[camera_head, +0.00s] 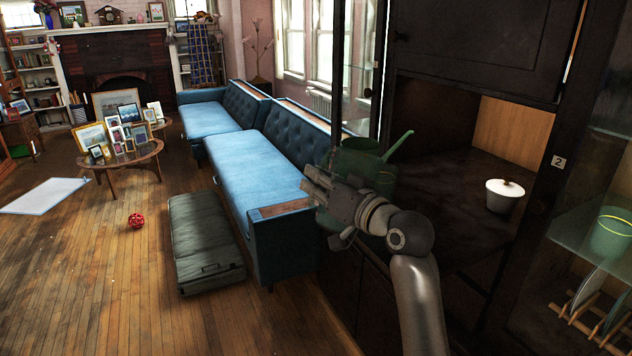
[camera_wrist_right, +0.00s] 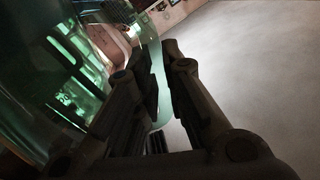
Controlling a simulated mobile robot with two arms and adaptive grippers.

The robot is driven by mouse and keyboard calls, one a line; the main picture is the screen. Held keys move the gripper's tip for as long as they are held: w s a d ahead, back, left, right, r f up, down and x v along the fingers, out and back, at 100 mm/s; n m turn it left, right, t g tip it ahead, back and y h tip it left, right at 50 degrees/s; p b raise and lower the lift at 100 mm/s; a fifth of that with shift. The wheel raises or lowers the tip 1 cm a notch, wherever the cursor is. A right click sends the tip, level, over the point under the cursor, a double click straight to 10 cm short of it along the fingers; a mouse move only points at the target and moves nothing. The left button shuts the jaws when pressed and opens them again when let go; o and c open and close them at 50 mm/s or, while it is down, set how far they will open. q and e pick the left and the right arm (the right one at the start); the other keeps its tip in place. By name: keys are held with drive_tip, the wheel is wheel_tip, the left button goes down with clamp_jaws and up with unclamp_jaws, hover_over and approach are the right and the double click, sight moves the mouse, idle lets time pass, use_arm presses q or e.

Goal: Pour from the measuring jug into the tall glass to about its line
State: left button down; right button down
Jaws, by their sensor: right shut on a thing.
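A green see-through vessel (camera_head: 382,178), which looks like the measuring jug, shows behind my right gripper at the left side of the dark cabinet. A green bar sticks up from it to the right. In the right wrist view the clear green jug (camera_wrist_right: 55,75) fills the left side, and a pale green strip like its handle (camera_wrist_right: 158,85) runs between the fingers. My right gripper (camera_head: 312,188) is shut on the jug; its fingers also show in the right wrist view (camera_wrist_right: 160,85). I cannot make out the tall glass for certain. My left gripper is not in view.
A white lidded pot (camera_head: 504,197) stands on the dark cabinet counter (camera_head: 470,215). A green cup with a yellow ring (camera_head: 611,238) stands on the glass shelf at the right, above plates in a rack. A blue sofa (camera_head: 255,165) lies left of my arm.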

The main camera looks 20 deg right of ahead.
sight(323, 167)
drive_tip(key=shift+w+d+r+m+p, duration=0.1)
drive_tip(key=shift+d+r+m+p, duration=0.15)
drive_tip(key=shift+r+m+p, duration=0.45)
drive_tip(key=shift+w+d+r+m+p, duration=0.1)
drive_tip(key=shift+d+r+m+p, duration=0.15)
drive_tip(key=shift+r+m+p, duration=0.4)
drive_tip(key=shift+w+d+r+m+p, duration=0.1)
drive_tip(key=shift+d+r+m+p, duration=0.15)
drive_tip(key=shift+r+m+p, duration=0.25)
drive_tip(key=shift+d+r+m+p, duration=0.25)
drive_tip(key=shift+r+p, duration=0.3)
drive_tip(key=shift+r, duration=0.25)
drive_tip(key=shift+w+d+r+m+p, duration=0.1)
drive_tip(key=shift+d+r+m+p, duration=0.15)
drive_tip(key=shift+r+m+p, duration=0.25)
drive_tip(key=shift+w+d+r+m+p, duration=0.1)
drive_tip(key=shift+d+r+m+p, duration=0.25)
drive_tip(key=shift+r+p, duration=0.35)
drive_tip(key=shift+w+d+r+m+p, duration=0.1)
drive_tip(key=shift+d+r+m+p, duration=0.2)
drive_tip(key=shift+p, duration=0.65)
drive_tip(key=shift+d+r+m+p, duration=0.2)
drive_tip(key=shift+r+m+p, duration=0.15)
drive_tip(key=shift+r+p, duration=0.4)
drive_tip(key=shift+d+r+p, duration=0.15)
drive_tip(key=shift+d+p, duration=0.05)
drive_tip(key=shift+p, duration=0.3)
drive_tip(key=shift+w+r+m+p, duration=0.1)
drive_tip(key=shift+r+m+p, duration=0.05)
drive_tip(key=shift+m+p, duration=0.2)
